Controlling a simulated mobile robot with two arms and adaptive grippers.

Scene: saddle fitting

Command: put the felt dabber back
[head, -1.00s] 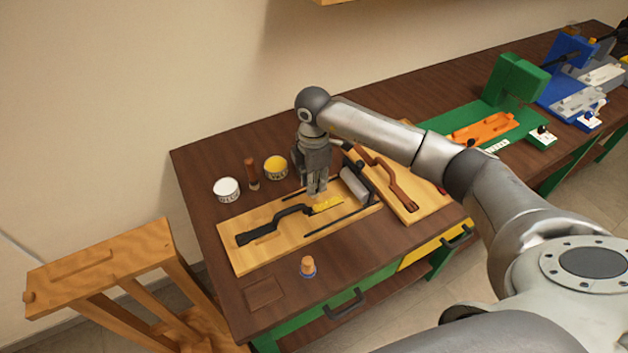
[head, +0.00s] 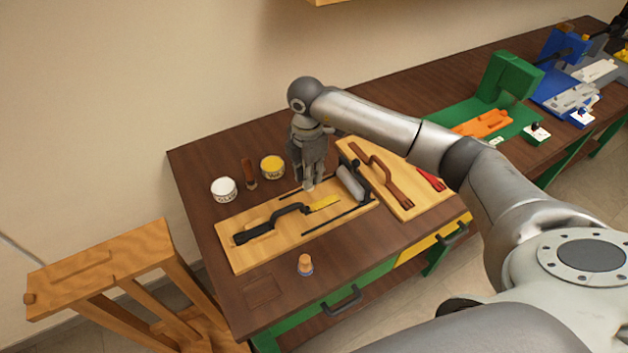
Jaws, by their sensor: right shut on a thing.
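My right gripper (head: 309,186) points down over the wooden board, close behind the yellow strip. It is shut on a small pale thing at its fingertips, apparently the felt dabber (head: 308,188), which is mostly hidden by the fingers. I cannot tell whether its lower end touches the board. The yellow strip (head: 325,202) lies at the right end of a black tool (head: 268,224) on the board. My left gripper is not in view.
A white tub (head: 224,189), a brown-handled item (head: 249,173) and a yellow tub (head: 272,167) stand behind the board (head: 238,260). A small orange-topped item (head: 305,265) stands in front. A grey roller (head: 350,183) lies to the right.

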